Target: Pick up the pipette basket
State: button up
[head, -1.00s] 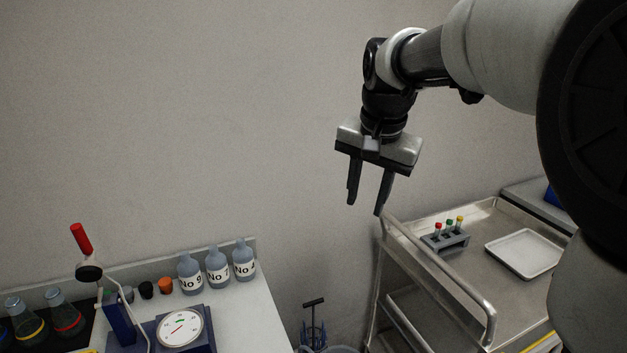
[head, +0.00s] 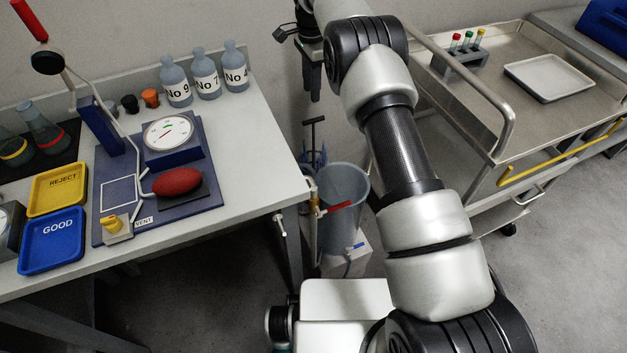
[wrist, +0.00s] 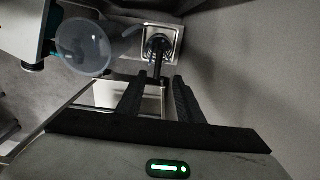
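The pipette basket (head: 314,158) has a black T-shaped handle and bluish upright parts. It stands low between the bench and the trolley, behind a grey bucket, which hides its lower part. In the wrist view the basket (wrist: 158,44) appears dark, over a pale square surface, with its handle pointing toward me. My gripper (head: 314,88) points down above the handle in the head view, partly hidden by my arm. In the wrist view my gripper (wrist: 155,82) is open and empty. The handle's end appears between the fingertips; I cannot tell the remaining distance.
The grey bucket (head: 343,208) and a red-handled valve (head: 336,208) stand close in front of the basket. The bench (head: 262,130) with bottles and trays is left. The metal trolley (head: 520,110) is right, with its raised rail close to my arm.

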notch_tip(320, 180, down, 12)
jog(key=shift+r+b, duration=0.15)
jog(key=shift+b, duration=1.05)
jog(key=f, duration=0.1)
jog(key=f+b, duration=0.1)
jog(key=f, duration=0.3)
jog(key=shift+d+f+b, duration=0.15)
jog(key=shift+d+b, duration=0.15)
grip_shut()
